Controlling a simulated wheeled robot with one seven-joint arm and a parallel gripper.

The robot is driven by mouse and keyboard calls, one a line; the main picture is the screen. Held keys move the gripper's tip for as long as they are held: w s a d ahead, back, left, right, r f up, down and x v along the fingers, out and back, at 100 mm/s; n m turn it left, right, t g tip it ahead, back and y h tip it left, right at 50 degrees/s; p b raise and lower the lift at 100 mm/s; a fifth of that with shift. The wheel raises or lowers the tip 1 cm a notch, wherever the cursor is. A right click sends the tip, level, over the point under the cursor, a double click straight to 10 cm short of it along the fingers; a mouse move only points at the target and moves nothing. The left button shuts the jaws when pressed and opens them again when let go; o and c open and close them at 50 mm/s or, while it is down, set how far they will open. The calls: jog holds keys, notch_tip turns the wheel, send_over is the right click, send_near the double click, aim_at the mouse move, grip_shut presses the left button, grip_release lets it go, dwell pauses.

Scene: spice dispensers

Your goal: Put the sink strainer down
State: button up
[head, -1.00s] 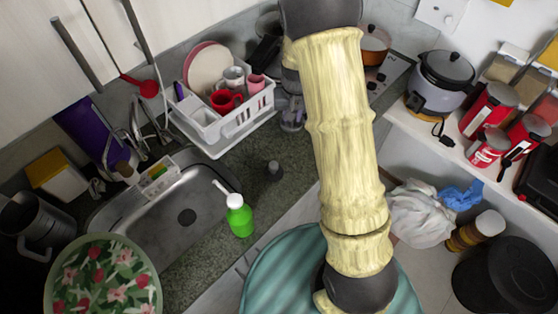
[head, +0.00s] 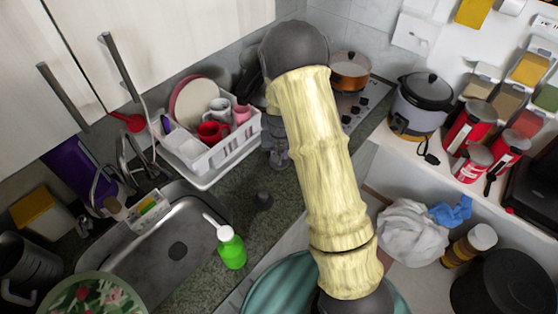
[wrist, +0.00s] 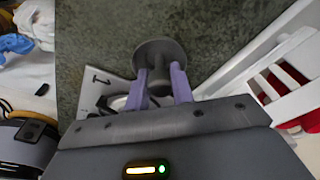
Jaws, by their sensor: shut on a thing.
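The sink strainer (wrist: 162,50) shows in the wrist view as a grey round disc at the tips of my gripper (wrist: 160,78). The two purple fingers are shut on it, over the speckled counter. I cannot tell whether it touches the counter. The metal sink (head: 150,262) is to the left, with a dark round drain.
The green soap bottle (head: 232,250) stands by the sink's right edge. The white dish rack (head: 228,158) with dishes is close to my gripper. A rice cooker (head: 420,102) and red canisters (head: 470,125) stand on the right shelf. Some counter between rack and bottle is clear.

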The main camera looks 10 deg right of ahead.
aim_at(280, 165)
jog(key=shift+f+p, duration=0.6)
jog(key=shift+f, duration=1.45)
jog(key=shift+f, duration=0.2)
jog(key=o, duration=0.9)
jog(key=shift+r, duration=0.1)
jog(key=r, duration=0.4)
jog(key=s+r+b, duration=0.1)
jog(key=r, duration=0.3)
jog(key=r+b, duration=0.1)
jog(key=r, duration=0.3)
jog(key=shift+s+a, duration=0.15)
jog(key=shift+s, duration=0.25)
